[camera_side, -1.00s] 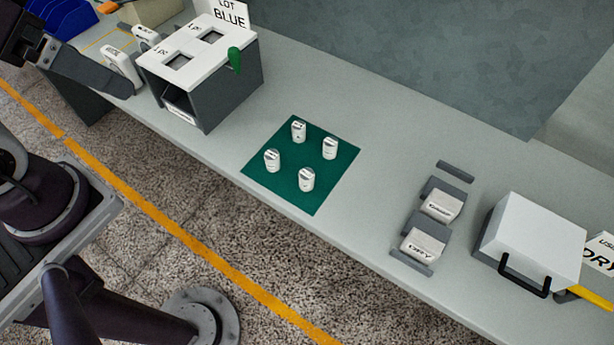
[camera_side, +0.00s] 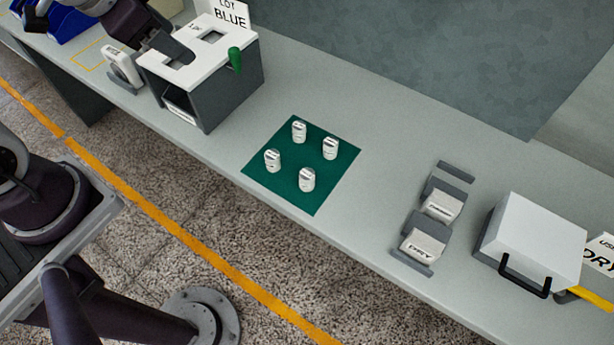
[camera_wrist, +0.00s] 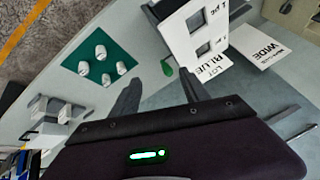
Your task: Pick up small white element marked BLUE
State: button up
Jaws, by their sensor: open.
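Several small white elements stand upright on a green mat (camera_side: 284,185); one (camera_side: 299,131) is at the back, others at right (camera_side: 330,149), left (camera_side: 272,161) and front (camera_side: 307,180). In the wrist view the same group stands on the mat (camera_wrist: 131,58), upper left. Their markings are too small to read. A box with a white top (camera_side: 217,26) and a "LOT BLUE" sign (camera_side: 229,14) stands left of the mat. My gripper (camera_wrist: 159,75) is open and empty; its two dark fingers are apart. In the side view it is above the box's left part, away from the elements.
The box has a green knob (camera_side: 235,60). At right are a grey holder with white pieces (camera_side: 424,246), and a white-lidded box (camera_side: 533,238) with a black handle. The table between is clear.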

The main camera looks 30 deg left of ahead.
jog(key=w+d+f+m+h, duration=0.2)
jog(key=w+d+f+m, duration=0.15)
jog(key=w+f, duration=0.45)
jog(key=m+h, duration=0.4)
jog(key=h, duration=0.2)
send_near(302, 174)
jog(key=w+a+f, duration=0.1)
jog(key=w+a, duration=0.2)
jog(key=w+a+f, duration=0.1)
jog(key=shift+w+a+f, duration=0.25)
jog(key=shift+w+f, duration=0.05)
jog(key=shift+f, duration=0.1)
jog(key=s+d+h, duration=0.1)
jog(key=s+d, duration=0.1)
jog(key=s+d+f+h, duration=0.1)
jog(key=d+h, duration=0.1)
jog(key=shift+s+d+f+n, duration=0.1)
jog(key=shift+s+f+n, duration=0.05)
jog(key=shift+s+n, duration=0.15)
jog(key=x, duration=0.4)
jog(key=r+x, duration=0.1)
jog(key=x, duration=0.2)
jog(key=shift+w+d, duration=0.15)
jog(key=shift+w, duration=0.1)
grip_shut()
